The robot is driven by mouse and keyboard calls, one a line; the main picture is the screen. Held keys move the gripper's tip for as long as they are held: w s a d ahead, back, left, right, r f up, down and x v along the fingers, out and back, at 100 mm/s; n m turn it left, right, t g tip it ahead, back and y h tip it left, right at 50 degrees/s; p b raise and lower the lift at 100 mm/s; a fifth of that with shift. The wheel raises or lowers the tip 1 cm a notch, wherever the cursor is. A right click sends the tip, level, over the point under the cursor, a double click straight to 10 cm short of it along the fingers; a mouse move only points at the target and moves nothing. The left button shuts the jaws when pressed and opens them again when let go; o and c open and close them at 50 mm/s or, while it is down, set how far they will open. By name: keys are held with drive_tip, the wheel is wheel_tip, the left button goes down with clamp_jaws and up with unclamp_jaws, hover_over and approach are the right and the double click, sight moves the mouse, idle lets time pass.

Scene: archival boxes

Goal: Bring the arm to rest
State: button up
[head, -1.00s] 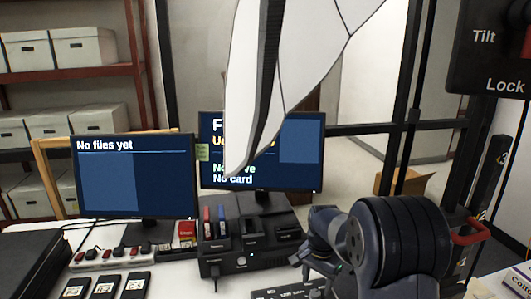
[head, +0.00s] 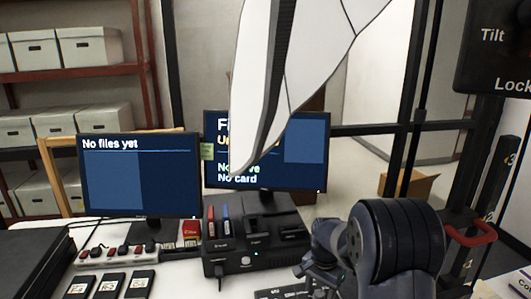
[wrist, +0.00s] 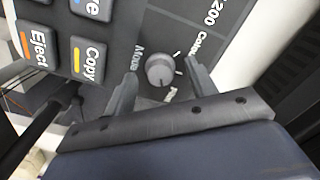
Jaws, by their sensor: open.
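My arm's dark wrist (head: 395,243) is at the lower right of the head view, over the desk and right of the black dock. My gripper (wrist: 163,88) shows in the wrist view with its two dark fingers apart. A grey round knob (wrist: 160,70) labelled Mode, on a dark panel, appears between the fingers. Nothing is held; I cannot tell whether a finger touches the knob. The panel also has Copy (wrist: 89,58) and Eject (wrist: 38,48) buttons. In the head view the fingertips are small and partly hidden by the wrist.
Two monitors, left (head: 140,175) and right (head: 305,150), stand behind the dock (head: 255,235). Several black cartridges (head: 110,284) and a power strip (head: 100,255) lie left. A white shape close to the camera hides part of the right monitor. A black Tilt/Lock panel (head: 495,60) is upper right.

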wheel_tip(320, 180, up, 11)
wheel_tip(320, 180, down, 12)
drive_tip(key=shift+r, duration=0.15)
drive_tip(key=n+b, duration=0.1)
drive_tip(key=n, duration=0.4)
drive_tip(key=shift+r+n, duration=0.1)
drive_tip(key=shift+n, duration=0.3)
drive_tip(key=n+b, duration=0.2)
drive_tip(key=n, duration=0.4)
drive_tip(key=n+b, duration=0.3)
drive_tip(key=n, duration=0.3)
drive_tip(key=n+b, duration=0.3)
drive_tip(key=n, duration=0.1)
drive_tip(key=shift+n+b, duration=0.4)
drive_tip(key=shift+n, duration=0.3)
drive_tip(key=shift+r, duration=0.15)
